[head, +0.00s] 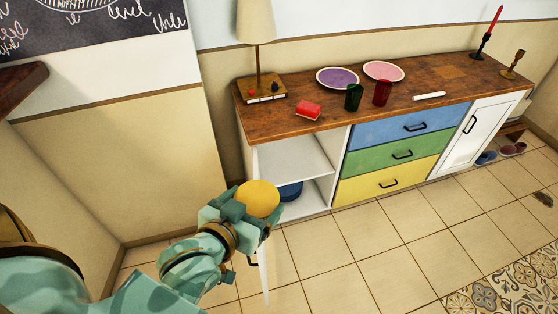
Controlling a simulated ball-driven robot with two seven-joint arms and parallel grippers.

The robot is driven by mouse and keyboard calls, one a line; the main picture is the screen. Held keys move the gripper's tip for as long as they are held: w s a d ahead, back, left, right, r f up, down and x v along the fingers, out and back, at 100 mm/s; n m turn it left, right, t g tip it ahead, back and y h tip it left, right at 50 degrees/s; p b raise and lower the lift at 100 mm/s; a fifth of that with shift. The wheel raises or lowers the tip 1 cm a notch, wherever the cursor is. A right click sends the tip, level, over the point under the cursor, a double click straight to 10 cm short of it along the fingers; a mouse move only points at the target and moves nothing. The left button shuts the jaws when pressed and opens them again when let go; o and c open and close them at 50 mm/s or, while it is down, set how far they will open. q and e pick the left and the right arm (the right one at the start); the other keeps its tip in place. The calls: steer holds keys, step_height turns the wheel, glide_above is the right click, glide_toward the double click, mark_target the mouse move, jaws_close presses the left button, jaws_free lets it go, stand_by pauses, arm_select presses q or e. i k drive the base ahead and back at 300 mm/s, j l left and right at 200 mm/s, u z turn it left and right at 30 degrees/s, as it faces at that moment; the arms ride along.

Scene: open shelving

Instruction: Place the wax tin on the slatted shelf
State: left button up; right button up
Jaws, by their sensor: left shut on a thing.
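My left gripper (243,207) is at the lower middle of the head view, in front of the open left part of the sideboard. It is shut on a round yellow thing, probably the wax tin (259,197), held above the floor. The fingers hide its near lower left side. No slatted shelf shows clearly; a low wooden rack (514,131) stands at the far right beyond the sideboard, too small to tell whether it is slatted. My right gripper is not in view.
A white door (263,272) stands open below my gripper. The tiled floor at right is mostly clear; shoes lie by the rack.

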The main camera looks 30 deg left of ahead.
mark_target(285, 164)
steer(key=i+l+u, duration=0.3)
steer(key=l, duration=0.3)
steer(key=i+l+u, duration=0.3)
steer(key=l, duration=0.35)
steer(key=i+l+u, duration=0.15)
steer(key=l, duration=0.2)
steer(key=l+u, duration=0.15)
steer(key=l, duration=0.2)
steer(key=i+l, duration=0.2)
steer(key=i, duration=0.2)
steer(key=i+l, duration=0.2)
steer(key=i, duration=0.25)
steer(key=u, duration=0.05)
